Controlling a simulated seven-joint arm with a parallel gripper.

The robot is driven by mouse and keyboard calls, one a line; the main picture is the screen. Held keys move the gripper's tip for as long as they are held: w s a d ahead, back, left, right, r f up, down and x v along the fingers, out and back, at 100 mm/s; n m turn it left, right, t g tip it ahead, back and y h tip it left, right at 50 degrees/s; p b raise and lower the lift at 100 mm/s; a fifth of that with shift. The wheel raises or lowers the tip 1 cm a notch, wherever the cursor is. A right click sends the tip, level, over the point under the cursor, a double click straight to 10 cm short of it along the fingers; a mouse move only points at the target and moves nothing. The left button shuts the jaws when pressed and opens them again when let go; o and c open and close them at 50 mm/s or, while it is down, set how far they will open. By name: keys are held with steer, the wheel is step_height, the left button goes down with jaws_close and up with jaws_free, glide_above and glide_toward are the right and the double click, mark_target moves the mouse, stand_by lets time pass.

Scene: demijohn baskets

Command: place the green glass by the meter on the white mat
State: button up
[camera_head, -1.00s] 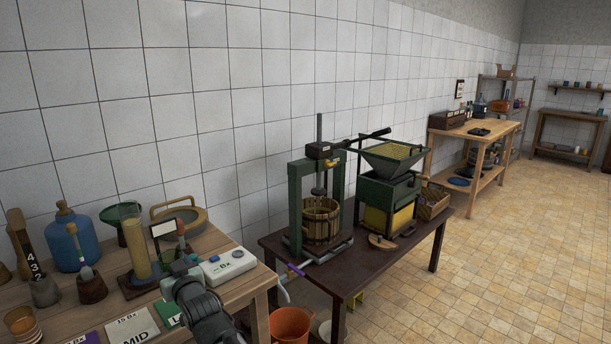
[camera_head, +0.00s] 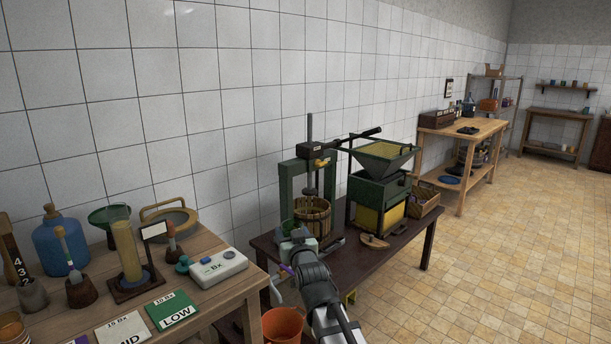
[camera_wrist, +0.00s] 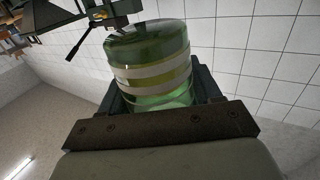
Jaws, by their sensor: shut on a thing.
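My gripper (camera_head: 296,240) is shut on the green glass, to the right of the near bench and in front of the dark table's press. The wrist view shows the green glass (camera_wrist: 150,62) between the jaws, clear green with pale bands around it. In the head view the glass is small and partly hidden by my gripper. The meter (camera_head: 218,267), a pale box marked Bx, lies near the bench's right end. The white mat (camera_head: 122,330), marked MID, lies at the bench's front edge. My gripper is well right of both.
A green mat marked LOW (camera_head: 172,310) lies between the white mat and the meter. A cylinder of yellow liquid (camera_head: 127,250) stands behind the mats. The press (camera_head: 300,190) and crusher (camera_head: 378,190) stand close by my gripper. An orange bucket (camera_head: 283,325) is below.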

steer(key=w+d+m+h, duration=0.2)
steer(key=d+h, duration=0.3)
steer(key=d, duration=1.6)
steer(key=shift+w+r+m+t, duration=0.3)
steer(key=shift+w+m, duration=0.05)
steer(key=shift+m, duration=0.25)
